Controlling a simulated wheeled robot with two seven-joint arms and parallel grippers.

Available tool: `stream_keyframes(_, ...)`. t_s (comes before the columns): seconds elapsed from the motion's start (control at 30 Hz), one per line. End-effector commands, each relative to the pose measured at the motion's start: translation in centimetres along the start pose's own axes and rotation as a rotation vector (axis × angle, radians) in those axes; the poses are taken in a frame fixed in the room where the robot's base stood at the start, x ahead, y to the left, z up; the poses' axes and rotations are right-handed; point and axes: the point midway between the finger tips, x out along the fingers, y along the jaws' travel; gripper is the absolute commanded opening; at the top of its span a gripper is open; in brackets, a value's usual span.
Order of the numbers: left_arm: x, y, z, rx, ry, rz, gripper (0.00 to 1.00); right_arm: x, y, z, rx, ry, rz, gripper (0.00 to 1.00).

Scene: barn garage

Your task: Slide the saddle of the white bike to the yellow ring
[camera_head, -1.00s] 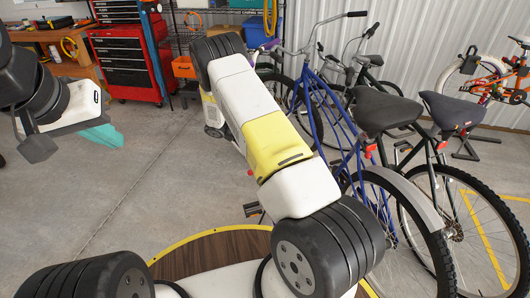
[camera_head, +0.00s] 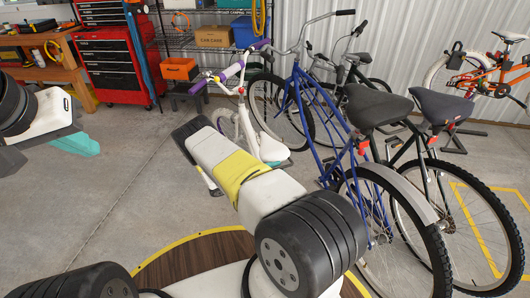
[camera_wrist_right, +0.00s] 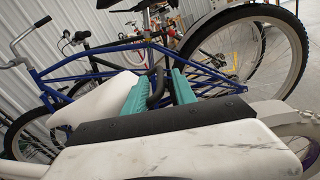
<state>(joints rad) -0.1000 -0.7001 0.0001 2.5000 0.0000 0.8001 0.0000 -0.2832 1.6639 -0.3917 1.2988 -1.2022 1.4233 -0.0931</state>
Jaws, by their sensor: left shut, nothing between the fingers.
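The small white bike (camera_head: 226,106) with purple grips stands behind my right forearm in the head view. A white, saddle-like shape (camera_head: 272,148) shows just past that arm; I cannot tell for sure that it is the saddle. In the right wrist view, the teal fingers of my right gripper (camera_wrist_right: 154,92) stand apart, with a dark bent bar (camera_wrist_right: 156,86) between them. A smooth white shape (camera_wrist_right: 98,103) lies beside the left finger. My left gripper (camera_head: 84,145) is shut and empty at the far left. I cannot make out a yellow ring on the bike.
A blue bike (camera_head: 320,115) and a dark bike (camera_head: 440,175) stand close on the right, and an orange bike (camera_head: 490,80) behind. A red tool chest (camera_head: 112,60) and shelves are at the back. The left floor is clear. A yellow-edged wooden disc (camera_head: 190,258) lies in front.

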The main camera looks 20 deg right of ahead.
Motion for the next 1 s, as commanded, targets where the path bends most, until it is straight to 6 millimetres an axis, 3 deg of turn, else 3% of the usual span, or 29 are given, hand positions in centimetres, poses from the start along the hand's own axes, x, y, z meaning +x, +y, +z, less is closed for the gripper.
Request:
stream_keyframes(0.2,0.0,0.0,0.0,0.0,0.0,0.0,0.0,1.9,0.0,0.0,0.0,0.001,-0.001,0.33)
stream_keyframes(0.47,0.0,0.0,0.0,0.0,0.0,0.0,0.0,2.0,0.0,0.0,0.0,0.001,-0.001,0.33)
stream_keyframes(0.63,0.0,0.0,0.0,0.0,0.0,0.0,0.0,2.0,0.0,0.0,0.0,0.001,-0.001,0.01)
stream_keyframes(1.0,0.0,0.0,0.0,0.0,0.0,0.0,0.0,2.0,0.0,0.0,0.001,0.001,-0.001,0.0)
